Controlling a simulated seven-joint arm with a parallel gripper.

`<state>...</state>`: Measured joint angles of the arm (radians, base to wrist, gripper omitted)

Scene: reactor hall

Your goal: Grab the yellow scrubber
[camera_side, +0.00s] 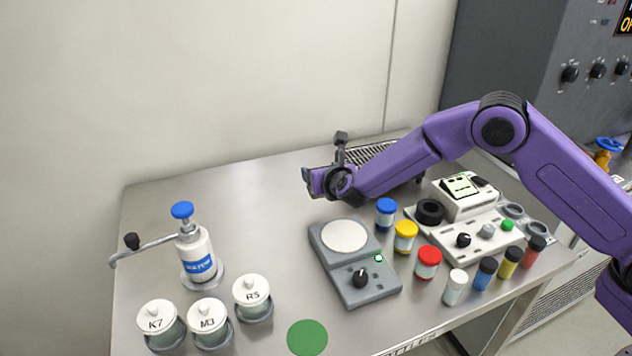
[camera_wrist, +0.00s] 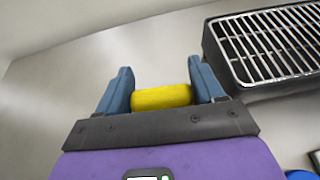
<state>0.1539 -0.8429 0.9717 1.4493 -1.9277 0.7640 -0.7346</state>
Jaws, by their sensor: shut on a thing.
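The yellow scrubber (camera_wrist: 162,97) sits between the two blue fingers of my gripper (camera_wrist: 163,92) in the wrist view. The fingers are shut on its two ends. In the side view my gripper (camera_side: 308,181) is over the back part of the steel table, left of the dark grated tray. The scrubber is not clearly visible in the side view, where the gripper hides it. I cannot tell whether it touches the table.
The grated tray (camera_wrist: 275,50) is close on the right in the wrist view. A grey scale (camera_side: 354,262), several capped bottles and a white device (camera_side: 460,197) stand in front. A pump bottle (camera_side: 194,250) and lidded jars (camera_side: 161,325) stand front left. The table's back left is clear.

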